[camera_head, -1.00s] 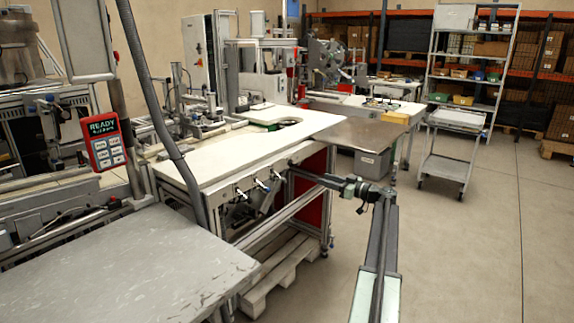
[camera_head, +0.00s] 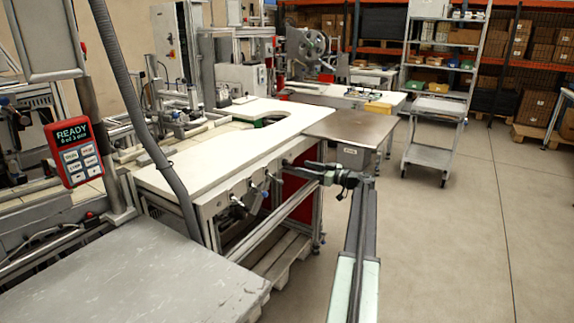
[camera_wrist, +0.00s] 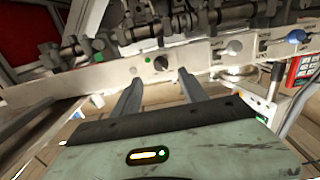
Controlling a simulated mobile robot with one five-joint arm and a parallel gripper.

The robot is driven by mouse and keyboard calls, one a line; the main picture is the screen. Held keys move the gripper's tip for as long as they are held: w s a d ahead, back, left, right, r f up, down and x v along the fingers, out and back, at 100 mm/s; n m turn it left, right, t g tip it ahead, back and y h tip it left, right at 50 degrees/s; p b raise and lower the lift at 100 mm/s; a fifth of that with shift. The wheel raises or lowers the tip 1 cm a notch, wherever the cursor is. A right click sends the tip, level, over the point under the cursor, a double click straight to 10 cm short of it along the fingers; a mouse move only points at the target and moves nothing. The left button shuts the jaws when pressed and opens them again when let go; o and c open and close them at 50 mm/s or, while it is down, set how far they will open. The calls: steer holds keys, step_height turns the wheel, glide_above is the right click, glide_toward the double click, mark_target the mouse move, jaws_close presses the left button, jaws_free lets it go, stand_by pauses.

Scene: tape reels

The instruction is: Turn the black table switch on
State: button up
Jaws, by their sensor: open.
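The black table switch (camera_wrist: 161,63) is a small dark knob on the pale front rail of the work table, with a green dot beside it. In the wrist view it lies just beyond and between the fingertips. My gripper (camera_wrist: 158,77) is open, its two grey fingers apart and nothing between them. A grey knob (camera_wrist: 233,47) and a blue knob (camera_wrist: 297,36) sit farther right on the same rail. In the head view my gripper (camera_head: 308,168) is beside the table front, and several small knobs show along the rail. I cannot tell the switch's setting.
The white-topped work table (camera_head: 215,160) stands ahead. A grey table (camera_head: 120,275) is at the near left, with a red READY panel (camera_head: 72,152) above it. A steel-topped table (camera_head: 352,127) and a wheeled cart (camera_head: 435,130) stand behind. Open floor (camera_head: 450,240) lies to the right.

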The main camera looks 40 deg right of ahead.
mark_target(288, 163)
steer(key=x, duration=0.8)
steer(key=shift+a, duration=0.1)
steer(key=shift+s, duration=0.1)
jaws_close()
steer(key=shift+a, duration=0.1)
